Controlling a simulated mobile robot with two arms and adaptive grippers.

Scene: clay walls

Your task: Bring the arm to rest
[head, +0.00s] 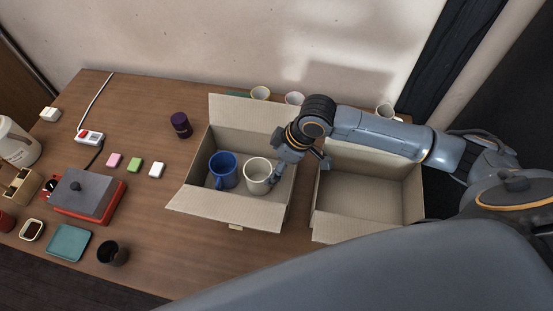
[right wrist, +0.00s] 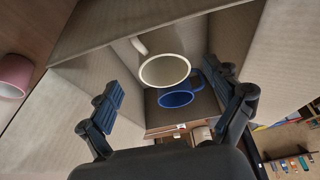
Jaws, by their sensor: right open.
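My right arm reaches in from the right in the head view, and its gripper (head: 283,172) is at the right side of the left cardboard box (head: 250,217). A cream mug (head: 257,176) and a blue mug (head: 223,168) stand side by side in that box. In the right wrist view the right gripper (right wrist: 165,98) is open, its fingers apart. The cream mug (right wrist: 164,70) and the blue mug (right wrist: 180,97) show beyond the fingers, and nothing is held. My left gripper is not in view.
An empty open box (head: 370,190) stands to the right, partly behind my arm. Several cups, including a cream one (head: 260,93), stand behind the boxes. A purple cup (head: 181,124), colored blocks (head: 134,165), a red appliance (head: 88,194) and a teal tray (head: 68,243) are on the left.

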